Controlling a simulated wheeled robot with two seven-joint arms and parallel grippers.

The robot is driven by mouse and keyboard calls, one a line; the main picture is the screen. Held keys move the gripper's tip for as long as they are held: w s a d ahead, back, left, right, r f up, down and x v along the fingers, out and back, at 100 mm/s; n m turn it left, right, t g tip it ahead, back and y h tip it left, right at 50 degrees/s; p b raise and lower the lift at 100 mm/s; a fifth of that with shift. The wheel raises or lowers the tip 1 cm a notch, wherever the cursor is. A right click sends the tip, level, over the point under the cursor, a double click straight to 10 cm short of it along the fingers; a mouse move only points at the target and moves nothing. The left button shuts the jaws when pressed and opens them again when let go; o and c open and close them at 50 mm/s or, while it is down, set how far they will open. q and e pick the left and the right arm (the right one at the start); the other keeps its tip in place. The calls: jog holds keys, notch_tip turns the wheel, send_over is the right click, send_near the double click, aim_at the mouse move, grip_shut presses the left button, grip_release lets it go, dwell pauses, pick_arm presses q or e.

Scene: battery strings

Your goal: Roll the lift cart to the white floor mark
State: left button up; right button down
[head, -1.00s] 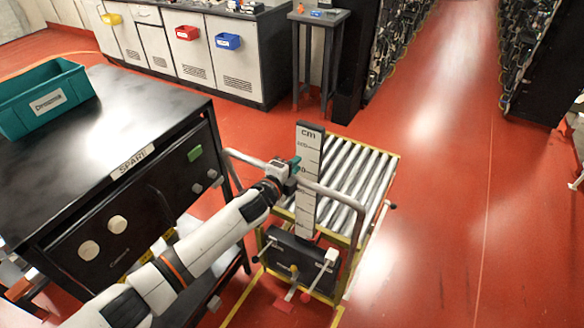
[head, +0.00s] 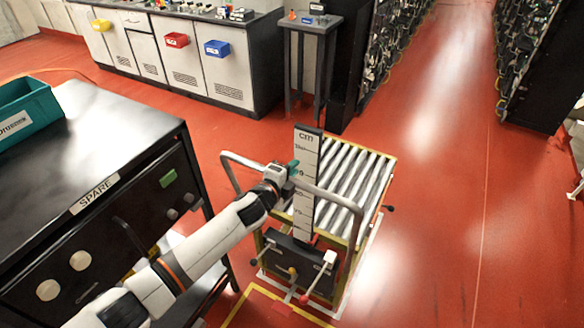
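The lift cart (head: 340,175) stands in the middle of the head view, with a roller top, a yellow frame and an upright cm scale (head: 305,185). Its grey push handle (head: 335,197) faces me. My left gripper (head: 281,177) is at the handle's bar and appears shut around it; its fingertips are partly hidden. The white floor mark (head: 364,268) shows as white lines along the cart's right side and near its front left corner. The cart covers the rest of it. My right gripper is out of view.
A black SPARE table (head: 100,140) with a teal bin (head: 27,112) stands close on the left. A yellow floor outline (head: 262,300) lies on the near side of the cart. A bench (head: 190,50) and small table (head: 308,25) stand behind. The red aisle on the right is clear.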

pick_arm(q)
jog(key=o, duration=0.4)
jog(key=shift+d+r, duration=0.15)
jog(key=shift+r, duration=0.3)
jog(key=shift+o, duration=0.2)
jog(key=shift+f, duration=0.1)
jog(key=b+v, duration=0.1)
jog(key=v, duration=1.1)
